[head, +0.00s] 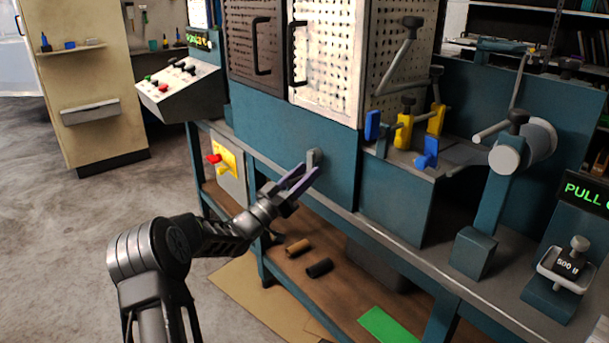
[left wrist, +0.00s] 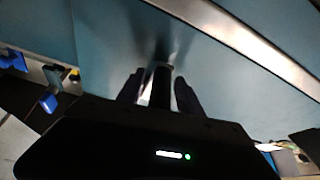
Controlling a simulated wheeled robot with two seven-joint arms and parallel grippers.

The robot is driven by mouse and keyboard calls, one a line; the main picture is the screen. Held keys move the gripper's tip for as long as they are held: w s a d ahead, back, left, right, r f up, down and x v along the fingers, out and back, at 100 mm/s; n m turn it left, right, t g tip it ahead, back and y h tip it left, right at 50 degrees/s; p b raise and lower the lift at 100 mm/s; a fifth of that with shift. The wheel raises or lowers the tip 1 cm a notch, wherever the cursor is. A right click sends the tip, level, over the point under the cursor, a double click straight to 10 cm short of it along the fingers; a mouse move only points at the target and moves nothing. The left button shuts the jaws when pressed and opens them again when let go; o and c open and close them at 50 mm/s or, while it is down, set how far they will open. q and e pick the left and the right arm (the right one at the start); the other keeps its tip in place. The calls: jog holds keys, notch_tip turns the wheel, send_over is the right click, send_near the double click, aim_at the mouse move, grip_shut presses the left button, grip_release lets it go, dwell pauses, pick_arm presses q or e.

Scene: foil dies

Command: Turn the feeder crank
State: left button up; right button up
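The feeder crank looks to be the small grey arm (head: 313,157) on the teal front of the machine, though I cannot be sure. My left gripper (head: 308,171) is right in front of it, its two fingers apart and pointing at it. In the left wrist view a dark round grip (left wrist: 162,84) stands between the fingertips of the left gripper (left wrist: 160,92). A thin light gap shows beside the grip, so the fingers appear around it rather than closed on it. Much of the crank is hidden behind the fingers. My right gripper is not in view.
Blue and yellow clamps (head: 404,132) and a black-knobbed lever (head: 410,50) stand to the right. A roller (head: 524,146) is farther right. A sloped control panel (head: 177,89) is at the left. The lower shelf (head: 338,290) holds dark and brown cylinders. Floor at left is clear.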

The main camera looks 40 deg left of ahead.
pick_arm(q)
grip_shut()
